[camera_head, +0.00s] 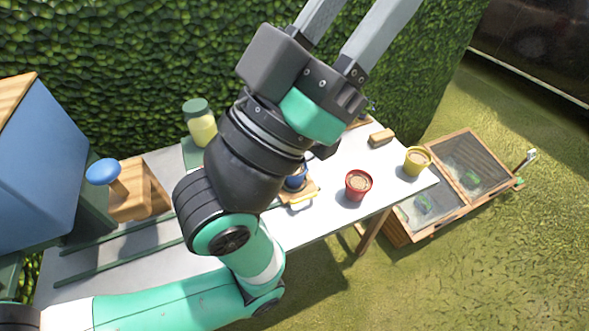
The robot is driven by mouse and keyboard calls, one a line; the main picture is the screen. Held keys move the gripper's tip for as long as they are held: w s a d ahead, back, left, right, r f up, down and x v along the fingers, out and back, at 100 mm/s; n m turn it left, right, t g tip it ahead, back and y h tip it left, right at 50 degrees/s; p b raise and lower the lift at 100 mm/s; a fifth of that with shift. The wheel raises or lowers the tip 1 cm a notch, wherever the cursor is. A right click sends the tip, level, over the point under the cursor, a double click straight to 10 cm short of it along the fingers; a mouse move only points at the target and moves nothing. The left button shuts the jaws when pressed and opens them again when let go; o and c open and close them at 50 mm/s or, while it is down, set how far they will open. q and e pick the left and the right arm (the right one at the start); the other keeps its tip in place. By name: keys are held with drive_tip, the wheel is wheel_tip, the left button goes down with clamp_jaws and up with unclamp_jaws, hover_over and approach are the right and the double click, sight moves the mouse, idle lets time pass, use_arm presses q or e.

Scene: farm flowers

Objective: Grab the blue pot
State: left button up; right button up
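The blue pot (297,181) stands on a small wooden piece near the middle of the white table (325,205). My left arm hides much of it. My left gripper (358,22) is raised high above the table, up and to the right of the pot in the picture, and points away from it. Its two grey fingers are spread apart with nothing visible between them; their tips are cut off by the top edge. My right gripper is not in view.
A red pot (358,186) and a yellow pot (417,161) stand to the right, near a small wooden block (381,138). A green-lidded jar (200,124) and a blue-knobbed wooden object (131,188) are left. A wooden cold frame (455,190) lies beyond the table.

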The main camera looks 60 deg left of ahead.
use_arm(q)
drive_tip(key=shift+f, duration=0.2)
drive_tip(key=o, duration=0.8)
drive_tip(key=shift+o, duration=0.2)
drive_tip(key=shift+y, duration=0.3)
